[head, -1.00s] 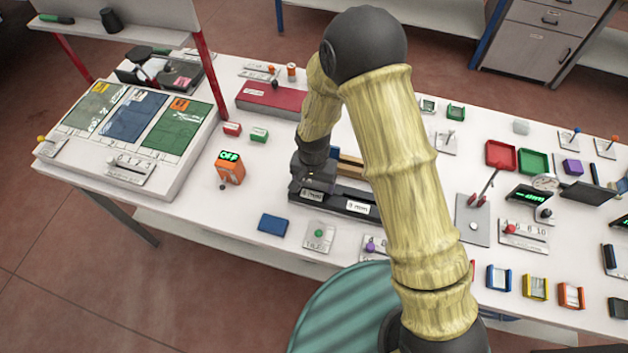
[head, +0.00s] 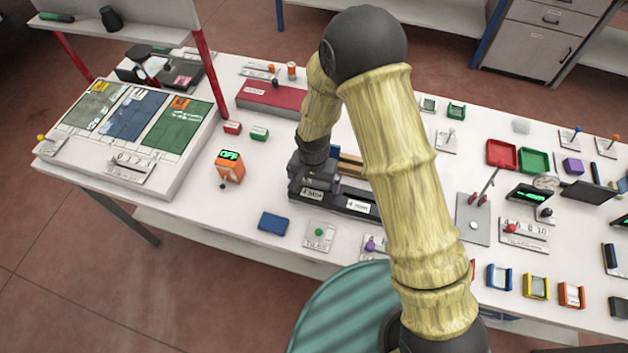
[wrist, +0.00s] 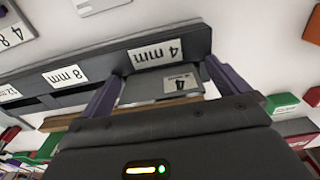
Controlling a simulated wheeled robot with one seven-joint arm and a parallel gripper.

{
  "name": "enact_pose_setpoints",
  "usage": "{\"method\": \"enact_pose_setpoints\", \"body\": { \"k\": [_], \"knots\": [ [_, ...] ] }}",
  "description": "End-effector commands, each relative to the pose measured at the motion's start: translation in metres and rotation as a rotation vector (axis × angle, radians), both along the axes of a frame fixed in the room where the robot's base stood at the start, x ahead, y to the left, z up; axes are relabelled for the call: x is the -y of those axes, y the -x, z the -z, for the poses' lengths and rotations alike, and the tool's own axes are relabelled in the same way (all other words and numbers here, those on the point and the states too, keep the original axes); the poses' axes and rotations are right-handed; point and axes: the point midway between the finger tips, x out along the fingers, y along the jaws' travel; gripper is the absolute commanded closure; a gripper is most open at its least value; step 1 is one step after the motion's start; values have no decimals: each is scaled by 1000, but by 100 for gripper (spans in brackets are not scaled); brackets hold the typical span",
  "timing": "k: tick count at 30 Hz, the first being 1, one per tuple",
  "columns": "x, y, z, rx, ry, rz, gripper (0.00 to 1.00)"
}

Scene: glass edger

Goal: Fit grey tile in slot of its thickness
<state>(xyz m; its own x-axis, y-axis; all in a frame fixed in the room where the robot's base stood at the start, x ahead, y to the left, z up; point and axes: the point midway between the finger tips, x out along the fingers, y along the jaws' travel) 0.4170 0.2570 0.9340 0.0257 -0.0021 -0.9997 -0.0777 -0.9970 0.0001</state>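The grey tile (wrist: 150,90), with a small label reading 4, stands at the dark slotted block (wrist: 95,62) beside its 4 mm label in the wrist view. The tile's lower part is hidden, so its depth in the slot cannot be told. My gripper (wrist: 165,72) has one purple finger on each side of the tile. Narrow gaps show between fingers and tile, so it looks open around it. In the head view, my gripper (head: 318,178) is over the left end of the block (head: 380,207), and the tile is hidden there.
An 8 mm label (wrist: 66,76) marks the neighbouring slot on the block. A blue piece (head: 273,223) and a small plate with a green knob (head: 318,237) lie in front. An orange box reading OFF (head: 230,168) stands to the left. Bare white table lies between them.

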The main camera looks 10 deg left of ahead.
Motion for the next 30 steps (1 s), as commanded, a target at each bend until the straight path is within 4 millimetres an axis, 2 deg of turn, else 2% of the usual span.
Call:
{"method": "enact_pose_setpoints", "body": {
  "k": [8,14,30],
  "knots": [
    [1,-1,-1,0,-1,2,0],
    [-1,0,-16,3,-2,0,0],
    [-2,2,-108,4,-4,-1,0]
  ]
}}
